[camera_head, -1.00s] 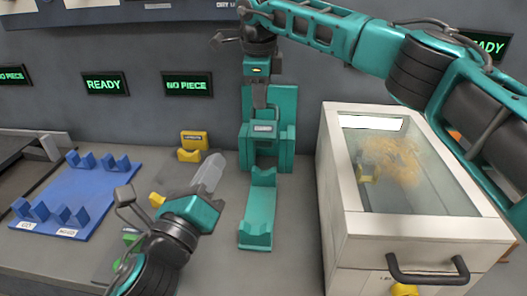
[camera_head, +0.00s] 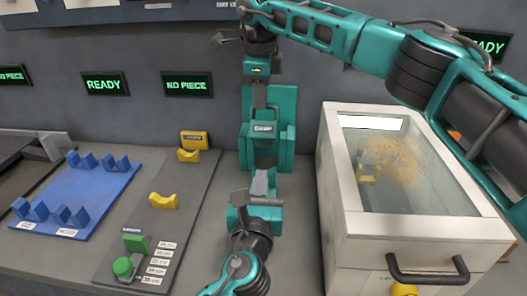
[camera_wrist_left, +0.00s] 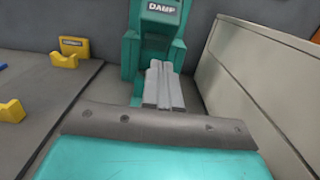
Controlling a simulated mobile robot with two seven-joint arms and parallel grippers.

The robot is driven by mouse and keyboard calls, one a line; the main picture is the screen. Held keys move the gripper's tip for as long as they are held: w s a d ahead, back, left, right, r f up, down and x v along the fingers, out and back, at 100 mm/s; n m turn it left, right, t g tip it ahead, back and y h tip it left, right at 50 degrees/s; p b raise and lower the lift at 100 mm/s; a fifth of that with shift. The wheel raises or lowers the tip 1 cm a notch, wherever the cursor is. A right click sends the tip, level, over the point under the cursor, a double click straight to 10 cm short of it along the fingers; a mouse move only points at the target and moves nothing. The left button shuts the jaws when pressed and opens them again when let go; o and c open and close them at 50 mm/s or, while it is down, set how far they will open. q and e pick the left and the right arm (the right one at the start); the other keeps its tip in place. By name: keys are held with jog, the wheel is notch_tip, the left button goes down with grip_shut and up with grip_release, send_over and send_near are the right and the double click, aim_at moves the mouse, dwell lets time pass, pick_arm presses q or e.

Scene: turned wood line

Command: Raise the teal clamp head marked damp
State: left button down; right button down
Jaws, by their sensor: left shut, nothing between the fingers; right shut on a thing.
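The teal clamp head marked DAMP (camera_head: 263,128) is on its teal upright stand at the middle back; its label also shows in the left wrist view (camera_wrist_left: 163,7). My right gripper (camera_head: 260,104) comes down from above and is shut at the top of the clamp head; its fingertips are small and partly hard to make out.
A white glass-topped box (camera_head: 335,190) with a black handle stands close on the right. On the left are a blue rack (camera_head: 95,190), a dark board with yellow cradles (camera_head: 163,201) and a green device (camera_head: 135,245). Wall signs read READY and NO PIECE.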

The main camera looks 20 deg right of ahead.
aim_at(264, 138)
jog(key=shift+d+f, duration=0.15)
jog(key=shift+f, duration=0.5)
pick_arm(q)
jog(key=shift+w+d+r, duration=0.35)
jog(key=shift+w+r, duration=0.15)
jog(key=shift+w, duration=0.4)
jog(key=shift+w+d+r, duration=0.4)
jog(key=shift+w+r, duration=0.15)
jog(key=shift+w, duration=0.4)
jog(key=shift+w+d+r, duration=0.35)
jog(key=shift+w+r, duration=0.15)
jog(key=shift+w, duration=0.4)
jog(key=shift+w+d+r, duration=0.15)
jog(key=shift+w+r, duration=0.2)
jog(key=shift+r, duration=0.25)
jog(key=shift+w+r, duration=0.1)
jog(key=shift+w, duration=0.1)
pick_arm(e)
jog(key=c, duration=1.2)
grip_release()
jog(key=shift+f, duration=0.1)
jog(key=shift+o, duration=0.4)
jog(key=shift+a, duration=0.2)
pick_arm(q)
jog(key=shift+f, duration=0.2)
